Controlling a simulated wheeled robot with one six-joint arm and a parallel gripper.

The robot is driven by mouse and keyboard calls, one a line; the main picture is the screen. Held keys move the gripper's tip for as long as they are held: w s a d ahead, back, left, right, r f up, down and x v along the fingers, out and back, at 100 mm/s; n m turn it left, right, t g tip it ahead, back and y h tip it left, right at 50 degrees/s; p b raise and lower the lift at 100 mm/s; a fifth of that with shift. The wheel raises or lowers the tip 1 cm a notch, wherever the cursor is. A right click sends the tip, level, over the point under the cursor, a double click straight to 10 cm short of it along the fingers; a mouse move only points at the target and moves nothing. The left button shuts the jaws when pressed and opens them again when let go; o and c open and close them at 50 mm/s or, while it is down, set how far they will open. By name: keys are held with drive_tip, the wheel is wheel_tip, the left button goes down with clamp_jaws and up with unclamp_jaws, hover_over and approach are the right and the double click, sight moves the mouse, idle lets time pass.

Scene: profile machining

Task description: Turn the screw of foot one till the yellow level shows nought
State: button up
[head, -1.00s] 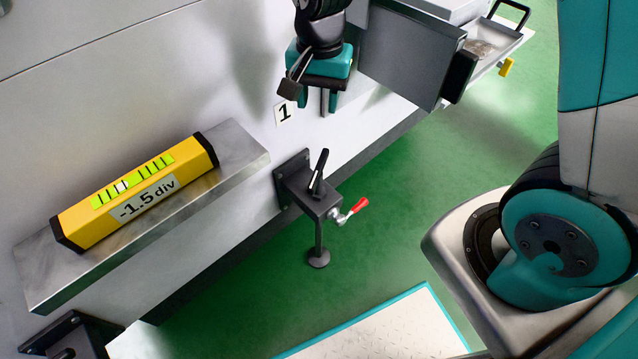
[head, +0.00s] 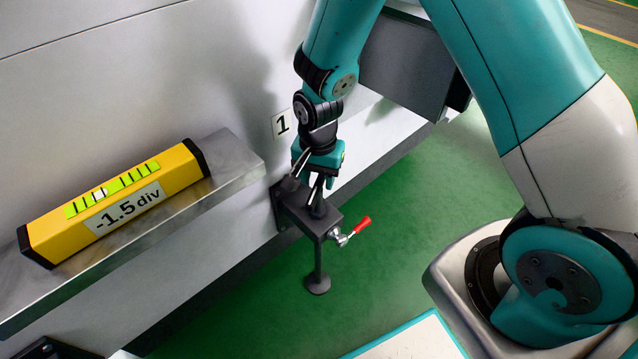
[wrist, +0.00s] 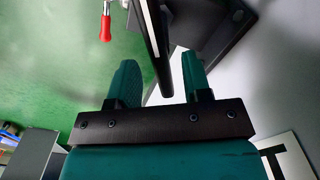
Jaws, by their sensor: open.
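The yellow level (head: 115,205) lies on a grey metal ledge and its display reads -1.5 div. Its bubble sits left of the vial's middle. Foot one (head: 312,215) is a dark bracket on the machine's side, by the label 1 (head: 281,124), with a round pad (head: 317,284) below. My gripper (head: 318,178) is open just above the bracket, over the screw's black handle (head: 317,205). In the wrist view, the handle (wrist: 155,45) shows between the two teal fingers of my gripper (wrist: 158,72); I cannot tell whether they touch it.
A small lever with a red grip (head: 362,225) sticks out from the bracket's right side, close to my gripper. The ledge (head: 228,165) juts out at left. A grey cabinet (head: 410,65) stands behind my arm.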

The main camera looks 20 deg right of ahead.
drive_tip(key=shift+f, duration=0.7)
clamp_jaws()
drive_tip(key=n+p, duration=0.1)
drive_tip(key=n, duration=0.1)
drive_tip(key=n+p, duration=0.2)
drive_tip(key=shift+r+n, duration=0.2)
drive_tip(key=shift+n, duration=0.1)
drive_tip(key=shift+f+n+p, duration=0.15)
drive_tip(key=shift+n+p, duration=0.9)
drive_tip(key=shift+n, duration=1.05)
